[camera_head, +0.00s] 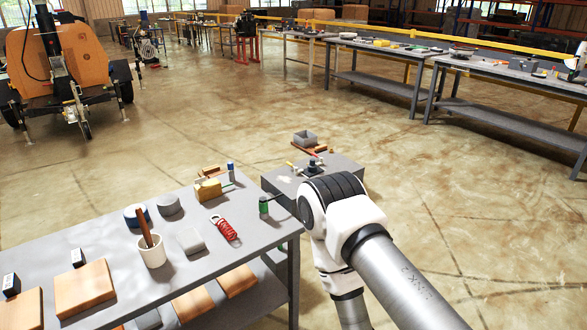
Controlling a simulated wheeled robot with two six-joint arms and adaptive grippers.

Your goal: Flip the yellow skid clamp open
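I cannot make out a yellow skid clamp with certainty. An orange light tower trailer (75,57) stands on the floor at the back left, with black wheels and a dark mast. Small pale and yellowish fittings (72,112) show low on its front, too small to tell apart. My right arm (345,215) comes in from the bottom right, bends at a black-ringed joint and runs down out of the picture. Its gripper is not in view. My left arm and gripper are not in view either.
A low grey surface (345,168) with small items stands beyond my arm. Long benches (380,85) line the back right. The middle floor is clear.

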